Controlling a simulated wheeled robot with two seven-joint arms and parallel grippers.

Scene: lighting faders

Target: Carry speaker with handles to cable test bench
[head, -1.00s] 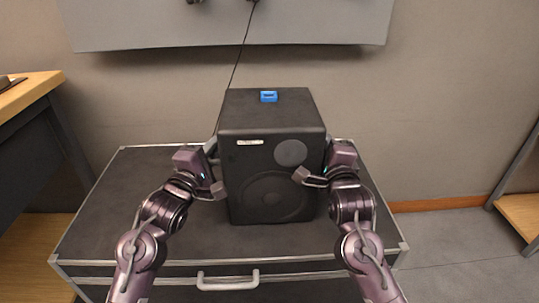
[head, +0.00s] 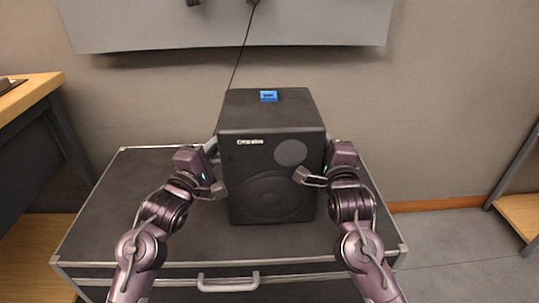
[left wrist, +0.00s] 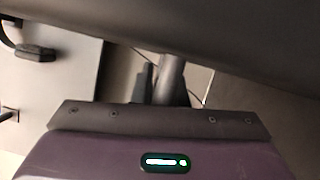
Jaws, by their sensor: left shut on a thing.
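A black speaker (head: 268,160) with a pale label and round drivers stands upright on a dark, metal-edged case. A small blue block (head: 268,96) is on its top. My left gripper (head: 214,170) is at the speaker's left side, shut on its handle. In the left wrist view a grey handle bar (left wrist: 170,78) shows beside a dark finger, with the speaker's dark side (left wrist: 230,45) above. My right gripper (head: 322,168) is at the speaker's right side, one finger in front; the handle there and its grip are hidden. I cannot tell which bench is the cable test bench.
The dark case (head: 115,205) has a front handle (head: 228,283) and bare top around the speaker. A wood-topped bench (head: 30,95) is at left; part of another wooden one (head: 522,215) is at right. A grey panel (head: 230,25) hangs on the wall behind, with a cable.

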